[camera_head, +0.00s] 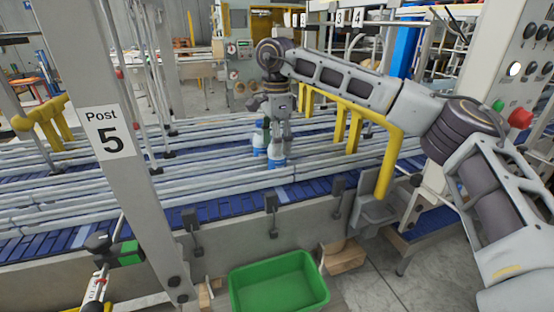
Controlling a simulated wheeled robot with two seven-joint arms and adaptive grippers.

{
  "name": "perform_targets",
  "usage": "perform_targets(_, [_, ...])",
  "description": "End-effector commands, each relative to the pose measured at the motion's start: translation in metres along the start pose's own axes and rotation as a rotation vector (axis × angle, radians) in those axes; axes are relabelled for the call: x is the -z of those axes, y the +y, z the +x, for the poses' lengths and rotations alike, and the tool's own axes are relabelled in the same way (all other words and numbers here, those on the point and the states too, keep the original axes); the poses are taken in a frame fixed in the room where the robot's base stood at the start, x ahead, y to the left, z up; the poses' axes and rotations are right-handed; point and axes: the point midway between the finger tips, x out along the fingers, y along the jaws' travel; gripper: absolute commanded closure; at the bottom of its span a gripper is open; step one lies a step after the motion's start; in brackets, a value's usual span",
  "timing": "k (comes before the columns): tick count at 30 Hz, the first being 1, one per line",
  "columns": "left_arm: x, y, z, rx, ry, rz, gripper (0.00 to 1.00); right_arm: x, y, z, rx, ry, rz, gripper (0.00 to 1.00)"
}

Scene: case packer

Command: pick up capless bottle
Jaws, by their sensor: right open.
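Two small bottles stand on the blue conveyor between the metal rails in the middle of the view. One bottle (259,140) has a blue body and a green upper part. The other bottle (276,158) is blue and white, a little nearer, and its top is hidden by my right gripper. My right gripper (279,142) points down, open, right over this nearer bottle. I cannot tell whether its fingers are around the bottle or just above it, nor which bottle is capless. My left gripper is out of view.
Metal guide rails (200,180) run along the conveyor (120,228). A post marked 5 (110,130) stands at left. Yellow bars (388,160) stand right of the gripper. A green bin (280,285) sits on the floor in front. A control panel (520,80) is at right.

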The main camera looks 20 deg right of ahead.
Motion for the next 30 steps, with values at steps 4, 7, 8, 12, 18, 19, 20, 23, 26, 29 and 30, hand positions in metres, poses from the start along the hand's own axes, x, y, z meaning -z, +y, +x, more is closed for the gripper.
perform_targets(4, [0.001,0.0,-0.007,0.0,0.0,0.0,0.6,0.002,0.001,0.015,-0.002,0.001,0.001,0.41])
perform_targets(7, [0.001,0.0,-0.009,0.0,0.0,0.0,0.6,0.002,0.0,0.023,-0.001,0.001,0.0,0.41])
perform_targets(8, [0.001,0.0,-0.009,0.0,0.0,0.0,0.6,0.002,0.0,0.025,0.0,0.0,0.0,0.41])
perform_targets(12, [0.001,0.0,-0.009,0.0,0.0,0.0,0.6,0.002,0.0,0.028,0.0,0.001,0.0,0.41])
perform_targets(18, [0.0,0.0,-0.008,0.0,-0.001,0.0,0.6,0.002,0.0,0.028,0.0,0.0,0.0,0.41])
perform_targets(19, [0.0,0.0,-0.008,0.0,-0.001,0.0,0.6,0.002,0.0,0.028,0.0,0.0,0.0,0.41])
perform_targets(20, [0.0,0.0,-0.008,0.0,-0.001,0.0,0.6,0.002,0.0,0.028,0.0,0.0,0.0,0.41])
perform_targets(23, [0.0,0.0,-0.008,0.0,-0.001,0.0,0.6,0.002,0.0,0.028,0.0,0.0,0.0,0.41])
perform_targets(26, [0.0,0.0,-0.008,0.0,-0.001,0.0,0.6,0.002,0.0,0.028,0.0,0.0,0.0,0.51])
perform_targets(29, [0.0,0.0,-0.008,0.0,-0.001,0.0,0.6,0.002,0.0,0.028,0.0,0.0,0.0,0.64])
perform_targets(30, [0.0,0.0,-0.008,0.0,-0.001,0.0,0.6,0.002,0.0,0.028,0.0,0.0,0.0,0.69])
